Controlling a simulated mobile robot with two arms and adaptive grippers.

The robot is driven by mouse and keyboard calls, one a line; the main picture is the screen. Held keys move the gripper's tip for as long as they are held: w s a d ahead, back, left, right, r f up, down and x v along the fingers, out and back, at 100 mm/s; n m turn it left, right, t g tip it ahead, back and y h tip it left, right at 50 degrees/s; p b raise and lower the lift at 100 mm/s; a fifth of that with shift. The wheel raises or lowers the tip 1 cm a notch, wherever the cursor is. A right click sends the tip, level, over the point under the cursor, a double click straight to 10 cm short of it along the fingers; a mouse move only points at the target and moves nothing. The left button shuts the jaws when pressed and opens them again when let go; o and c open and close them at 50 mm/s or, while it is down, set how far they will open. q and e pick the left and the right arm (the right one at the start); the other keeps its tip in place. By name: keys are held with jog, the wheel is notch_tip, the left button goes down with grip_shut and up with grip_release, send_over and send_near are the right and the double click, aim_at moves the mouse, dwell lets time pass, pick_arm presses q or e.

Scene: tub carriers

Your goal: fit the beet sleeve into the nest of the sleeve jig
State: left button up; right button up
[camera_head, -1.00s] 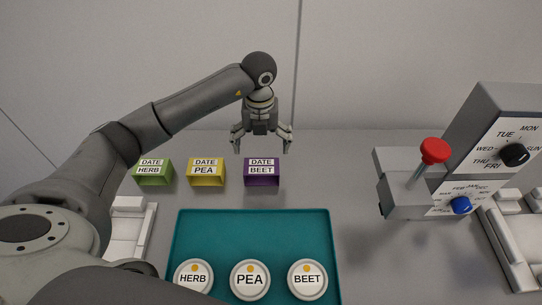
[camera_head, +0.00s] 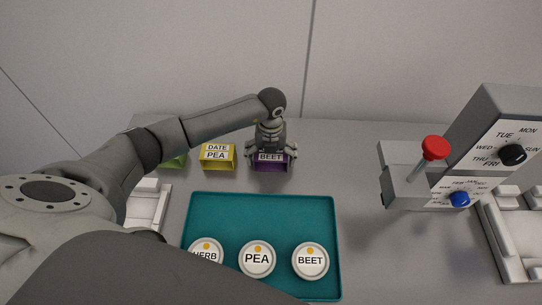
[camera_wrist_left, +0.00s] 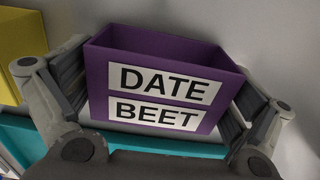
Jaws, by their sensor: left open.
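The beet sleeve (camera_head: 271,165) is a purple open-topped box labelled DATE BEET, standing on the table behind the teal tray. My left gripper (camera_head: 271,156) is open over it, with one finger on each side. In the left wrist view the sleeve (camera_wrist_left: 195,62) stands between the finger pads; I cannot tell whether they touch it. The arm partly covers the sleeve in the head view. I cannot tell for certain which fixture is the sleeve jig; a grey device with a red knob (camera_head: 435,148) stands at the right. My right gripper is not in view.
The yellow pea sleeve (camera_head: 219,163) stands just left, with a green sleeve (camera_head: 174,161) partly hidden beyond it. The teal tray (camera_head: 265,210) in front holds HERB, PEA and BEET tubs. White fixtures stand at the left (camera_head: 151,203) and right (camera_head: 505,245). Table between tray and device is clear.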

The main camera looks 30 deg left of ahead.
pick_arm(q)
jog(key=c, duration=0.6)
jog(key=shift+r, duration=0.1)
